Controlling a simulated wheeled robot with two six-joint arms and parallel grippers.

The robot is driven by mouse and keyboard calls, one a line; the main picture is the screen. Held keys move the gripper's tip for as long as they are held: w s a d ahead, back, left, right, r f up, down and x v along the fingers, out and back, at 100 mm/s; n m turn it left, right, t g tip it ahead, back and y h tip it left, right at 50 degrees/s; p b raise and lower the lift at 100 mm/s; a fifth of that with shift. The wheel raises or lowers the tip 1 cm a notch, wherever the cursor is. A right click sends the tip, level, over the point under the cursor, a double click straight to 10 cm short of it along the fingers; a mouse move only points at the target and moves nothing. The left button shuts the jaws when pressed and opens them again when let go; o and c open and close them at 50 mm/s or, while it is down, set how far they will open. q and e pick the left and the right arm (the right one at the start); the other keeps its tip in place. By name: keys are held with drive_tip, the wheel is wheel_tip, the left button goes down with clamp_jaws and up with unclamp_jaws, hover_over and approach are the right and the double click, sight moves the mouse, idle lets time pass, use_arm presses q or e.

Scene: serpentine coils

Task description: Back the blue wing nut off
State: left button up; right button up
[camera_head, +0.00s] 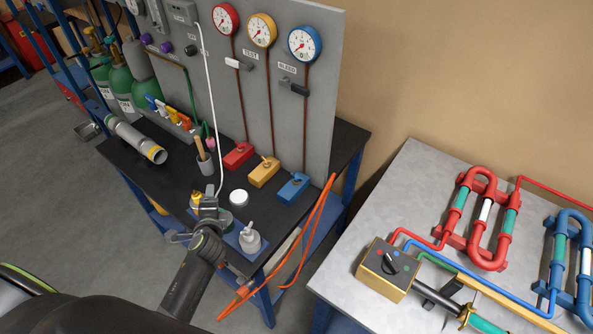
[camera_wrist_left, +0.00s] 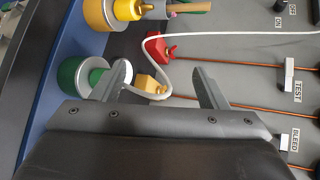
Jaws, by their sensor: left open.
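The blue block (camera_head: 293,187) sits on the black bench at the foot of the gauge board, under the blue gauge, with a small wing nut (camera_head: 298,178) on top. A yellow block (camera_head: 264,172) and a red block (camera_head: 238,156) stand in line beside it. My left gripper (camera_head: 207,212) is left of the blue block, near the bench's front edge, apart from it. In the left wrist view its open fingers (camera_wrist_left: 165,88) show with the yellow block (camera_wrist_left: 150,86) behind the gap and the red block (camera_wrist_left: 157,48) beyond. The blue block does not show there.
A white cable (camera_head: 211,100) hangs down the board to near my left gripper. A white-topped round jar (camera_head: 238,197) and a grey fitting (camera_head: 249,238) stand close by. Orange straps (camera_head: 312,230) hang over the bench's right edge. A second table (camera_head: 400,190) holds red and blue coils.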

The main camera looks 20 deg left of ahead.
use_arm(q)
drive_tip(key=w+d+m+t+h, duration=0.2)
drive_tip(key=w+d+m+t, duration=0.1)
drive_tip(key=w+m, duration=0.4)
drive_tip(key=m+g+h, duration=0.2)
drive_tip(key=m+h, duration=0.7)
drive_tip(key=m, duration=1)
approach(296, 176)
drive_tip(key=w, duration=0.1)
drive_tip(key=shift+p+x, duration=0.4)
drive_tip(key=shift+x, duration=1.05)
drive_tip(key=b+x, duration=0.2)
drive_tip(key=x, duration=0.1)
drive_tip(key=shift+w+d+f, duration=0.1)
drive_tip(key=shift+d+f, duration=0.05)
drive_tip(key=shift+f, duration=0.25)
drive_tip(key=shift+w+d+f+b, duration=0.15)
drive_tip(key=shift+w+d+b, duration=0.1)
drive_tip(key=shift+w+b, duration=0.4)
use_arm(e)
drive_tip(key=shift+w+f, duration=0.2)
drive_tip(key=shift+f, duration=0.4)
drive_tip(key=shift+w+f, duration=0.15)
drive_tip(key=shift+f, duration=0.45)
use_arm(q)
drive_tip(key=shift+c, duration=0.2)
